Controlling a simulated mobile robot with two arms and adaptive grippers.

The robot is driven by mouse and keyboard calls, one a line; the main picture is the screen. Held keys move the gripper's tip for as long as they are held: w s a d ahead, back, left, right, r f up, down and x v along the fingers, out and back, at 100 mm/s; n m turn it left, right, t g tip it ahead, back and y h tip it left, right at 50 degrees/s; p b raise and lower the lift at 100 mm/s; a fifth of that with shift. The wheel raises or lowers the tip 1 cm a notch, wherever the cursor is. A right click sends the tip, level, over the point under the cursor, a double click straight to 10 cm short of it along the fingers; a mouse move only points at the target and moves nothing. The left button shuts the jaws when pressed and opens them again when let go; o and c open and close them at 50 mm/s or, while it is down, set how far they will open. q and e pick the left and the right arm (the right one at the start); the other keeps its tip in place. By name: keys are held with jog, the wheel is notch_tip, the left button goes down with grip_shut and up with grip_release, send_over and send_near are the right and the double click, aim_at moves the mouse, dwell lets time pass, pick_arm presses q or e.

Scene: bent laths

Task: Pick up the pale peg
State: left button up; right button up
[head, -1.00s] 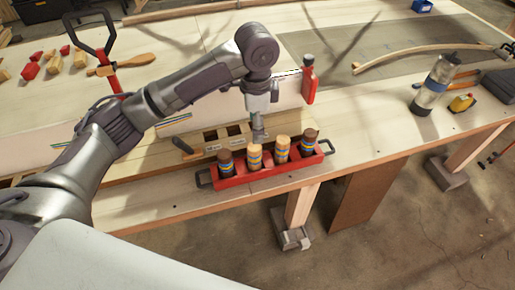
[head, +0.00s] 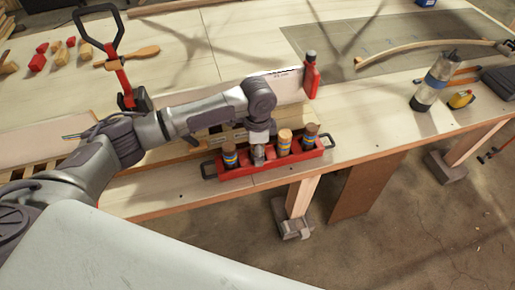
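A red tray (head: 270,167) with a handle at each end holds a row of upright pegs with blue and yellow bands. A dark-topped peg (head: 230,155) is at the left end and another dark-topped peg (head: 310,136) is at the right end. A pale peg (head: 284,142) stands just right of my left gripper. My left gripper (head: 259,158) points down into the tray, between the left dark peg and that pale peg. The place where the other pale peg stood is covered by my gripper. Whether the fingers are closed around a peg is hidden. My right gripper is out of view.
A clear bottle (head: 433,84) and a yellow item (head: 461,99) are on the right. A red clamp (head: 124,82) stands at left. The bench's front edge is just before the tray.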

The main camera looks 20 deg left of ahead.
pick_arm(q)
jog(key=c, duration=1.2)
jog(key=shift+c, duration=0.4)
jog(key=shift+r, duration=0.2)
